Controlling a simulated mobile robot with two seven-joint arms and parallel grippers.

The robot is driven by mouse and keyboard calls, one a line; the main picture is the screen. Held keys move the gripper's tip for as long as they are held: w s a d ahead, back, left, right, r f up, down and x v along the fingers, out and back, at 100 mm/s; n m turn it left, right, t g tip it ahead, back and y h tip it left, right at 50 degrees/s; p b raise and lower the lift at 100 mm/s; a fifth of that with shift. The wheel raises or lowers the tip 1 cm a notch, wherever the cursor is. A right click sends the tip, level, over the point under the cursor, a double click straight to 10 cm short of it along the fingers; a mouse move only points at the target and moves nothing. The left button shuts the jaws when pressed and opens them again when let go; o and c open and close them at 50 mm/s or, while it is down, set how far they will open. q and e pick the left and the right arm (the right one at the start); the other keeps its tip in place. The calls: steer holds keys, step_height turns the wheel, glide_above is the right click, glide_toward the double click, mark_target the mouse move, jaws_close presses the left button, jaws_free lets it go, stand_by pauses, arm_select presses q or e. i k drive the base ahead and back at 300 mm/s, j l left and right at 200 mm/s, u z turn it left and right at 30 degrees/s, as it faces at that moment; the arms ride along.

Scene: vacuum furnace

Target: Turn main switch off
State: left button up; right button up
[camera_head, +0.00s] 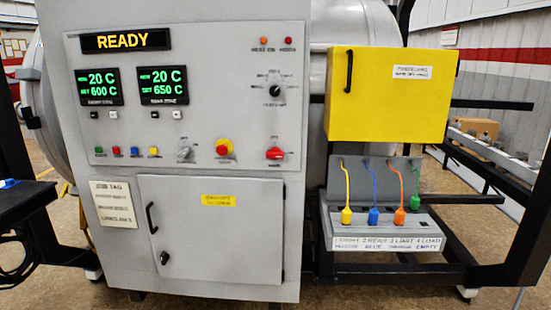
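The grey control panel (215,60) of the furnace cabinet faces me. A red rotary switch (275,154) sits at its lower right, and its handle looks roughly horizontal. It looks like the main switch, but its label is too small to read. The display (126,41) reads READY, and two green readouts (100,87) are lit. Neither of my grippers is in view.
A yellow box (385,105) with a black handle is at right, above a stand with yellow, blue, orange and green plugs (373,216). A closed cabinet door (208,230) is below the panel. Dark frame bars stand at both sides. Nothing blocks the panel front.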

mark_target(274, 153)
steer(key=i+j, duration=0.7)
steer(key=j, duration=0.2)
steer(key=i+j+z, duration=0.1)
steer(key=i+j, duration=0.25)
steer(key=j, duration=0.1)
